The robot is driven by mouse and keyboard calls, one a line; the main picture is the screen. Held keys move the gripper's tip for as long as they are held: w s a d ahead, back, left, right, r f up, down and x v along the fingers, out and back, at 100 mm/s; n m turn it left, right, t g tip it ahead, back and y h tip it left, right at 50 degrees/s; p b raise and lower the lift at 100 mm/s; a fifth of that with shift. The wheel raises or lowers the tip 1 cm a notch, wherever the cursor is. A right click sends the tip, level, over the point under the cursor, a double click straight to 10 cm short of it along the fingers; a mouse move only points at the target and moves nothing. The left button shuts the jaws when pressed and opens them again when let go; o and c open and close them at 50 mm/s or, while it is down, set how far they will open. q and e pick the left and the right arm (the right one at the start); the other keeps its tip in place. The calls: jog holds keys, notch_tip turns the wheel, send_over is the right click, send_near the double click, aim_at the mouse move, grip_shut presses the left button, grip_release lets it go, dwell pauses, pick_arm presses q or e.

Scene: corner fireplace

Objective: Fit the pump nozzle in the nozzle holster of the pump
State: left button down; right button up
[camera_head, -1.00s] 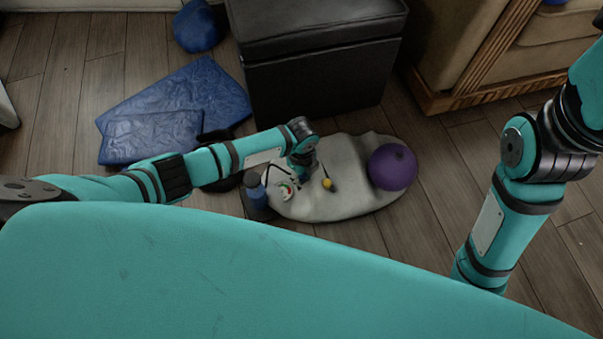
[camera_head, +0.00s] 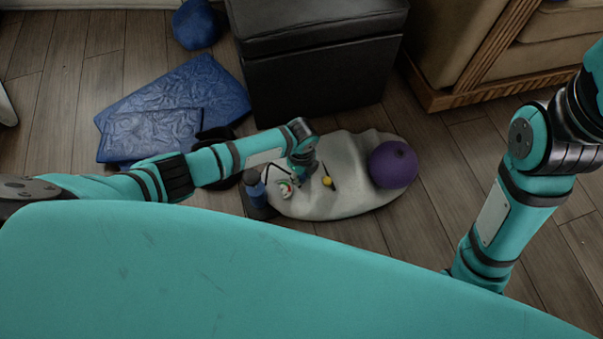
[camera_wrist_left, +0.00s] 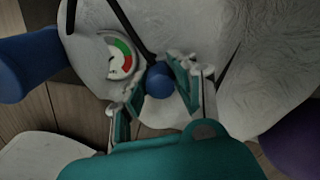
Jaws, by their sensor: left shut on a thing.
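The pump (camera_head: 256,195) stands at the left edge of a grey, lumpy sheet; it has a blue cylinder and a dark base. Its round gauge (camera_head: 286,188) is white with green and red; the gauge (camera_wrist_left: 119,57) also shows in the left wrist view. The pump nozzle (camera_wrist_left: 160,80) appears as a blue knob at the end of a black hose. My left gripper (camera_wrist_left: 156,83) is shut on it, close over the sheet and right of the gauge. I cannot make out the nozzle holster. My right gripper is not in view; my right arm shows at the right.
The grey sheet (camera_head: 335,205) lies on the wood floor with a purple ball (camera_head: 393,164) and a small yellow item (camera_head: 327,181). A black ottoman (camera_head: 315,65) stands behind. A sofa (camera_head: 450,50) is at back right.

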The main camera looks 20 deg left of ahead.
pick_arm(q)
jog(key=shift+f, duration=0.35)
jog(key=c, duration=1)
grip_release()
